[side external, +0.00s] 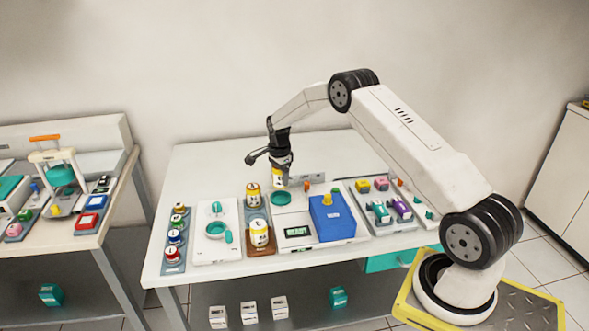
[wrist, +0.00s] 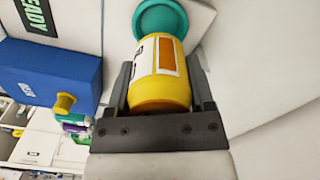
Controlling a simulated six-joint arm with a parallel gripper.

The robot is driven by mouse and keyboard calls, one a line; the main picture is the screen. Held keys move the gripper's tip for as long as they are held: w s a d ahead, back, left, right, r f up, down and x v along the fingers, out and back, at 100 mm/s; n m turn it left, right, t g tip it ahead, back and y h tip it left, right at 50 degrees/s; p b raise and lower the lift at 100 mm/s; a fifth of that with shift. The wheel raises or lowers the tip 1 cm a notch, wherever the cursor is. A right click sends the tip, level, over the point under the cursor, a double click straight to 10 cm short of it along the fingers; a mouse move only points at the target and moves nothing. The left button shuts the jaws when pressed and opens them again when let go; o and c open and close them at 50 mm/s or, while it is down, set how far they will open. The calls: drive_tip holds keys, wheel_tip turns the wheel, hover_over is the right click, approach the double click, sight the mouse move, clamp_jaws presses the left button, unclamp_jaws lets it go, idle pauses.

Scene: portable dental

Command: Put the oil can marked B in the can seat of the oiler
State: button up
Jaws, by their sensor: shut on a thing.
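My gripper (side external: 281,157) is shut on a yellow oil can (side external: 281,177) with a white label. In the wrist view the can (wrist: 160,92) sits between the two fingers (wrist: 160,80), with an orange panel and a black mark on its label; I cannot read the letter. The oiler (side external: 298,233) is a white unit with a blue box (side external: 331,217) and a small display reading READY (wrist: 35,15). Its round teal can seat (side external: 281,199) lies below the held can. In the wrist view the seat (wrist: 158,17) shows just beyond the can's far end. I cannot tell whether they touch.
Two more yellow-and-white cans, a rear one (side external: 252,193) and a front one (side external: 260,233), stand on a brown tray (side external: 247,215) left of the oiler. A yellow knob (wrist: 65,103) juts from the blue box. A tray of coloured parts (side external: 383,225) lies to the right.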

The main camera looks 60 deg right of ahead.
drive_tip(key=shift+f, duration=2.65)
drive_tip(key=shift+f, duration=0.15)
drive_tip(key=o, duration=1.3)
